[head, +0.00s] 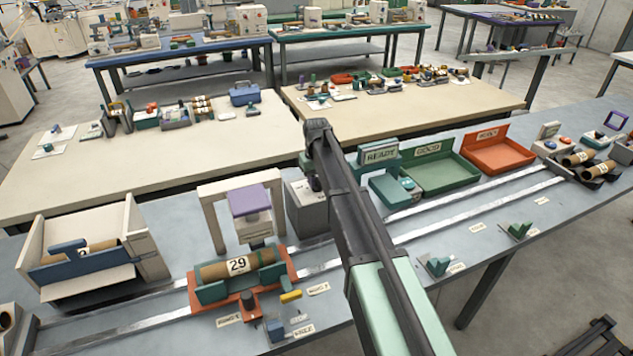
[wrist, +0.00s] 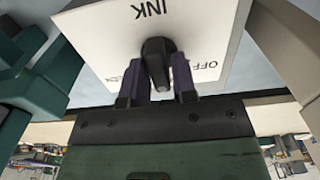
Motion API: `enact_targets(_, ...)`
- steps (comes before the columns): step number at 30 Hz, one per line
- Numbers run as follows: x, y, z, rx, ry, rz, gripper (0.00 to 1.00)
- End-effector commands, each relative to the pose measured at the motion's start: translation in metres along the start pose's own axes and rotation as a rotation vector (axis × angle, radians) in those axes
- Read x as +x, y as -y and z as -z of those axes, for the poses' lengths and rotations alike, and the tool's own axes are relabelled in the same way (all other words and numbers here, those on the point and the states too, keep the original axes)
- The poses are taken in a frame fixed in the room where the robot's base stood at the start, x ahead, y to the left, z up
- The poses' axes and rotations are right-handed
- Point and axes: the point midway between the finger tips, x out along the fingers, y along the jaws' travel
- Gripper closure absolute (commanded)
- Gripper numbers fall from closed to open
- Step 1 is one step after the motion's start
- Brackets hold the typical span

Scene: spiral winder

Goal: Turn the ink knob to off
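The ink knob (wrist: 157,60) is a dark, elongated knob on the white face of a box (wrist: 95,40) in the wrist view. The face reads INK upside down above the knob. An OFF label (wrist: 192,64) lies to its right, and another label at its left is mostly hidden by a finger. My gripper (wrist: 157,77) has its two dark purple fingers on either side of the knob, close together. Whether they press on it is not clear. In the head view, the pale box (head: 306,212) stands under the end of my arm, which hides the knob.
Left of the box are a white frame with a purple block (head: 249,199) and an orange cradle (head: 205,305) with a tube marked 29 (head: 238,266). To the right are a teal READY block (head: 380,155), a green tray (head: 437,176) and an orange tray (head: 497,154). Metal rails cross the bench.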

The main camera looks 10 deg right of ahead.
Motion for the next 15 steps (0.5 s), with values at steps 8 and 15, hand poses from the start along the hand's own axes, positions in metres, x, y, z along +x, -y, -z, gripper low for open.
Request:
enact_targets(8,0.0000,0.0000,0.0000,0.000,0.000,0.000,1.00)
enact_targets(15,0.0001,0.0002,-0.0001,-0.031,0.000,0.000,1.00)
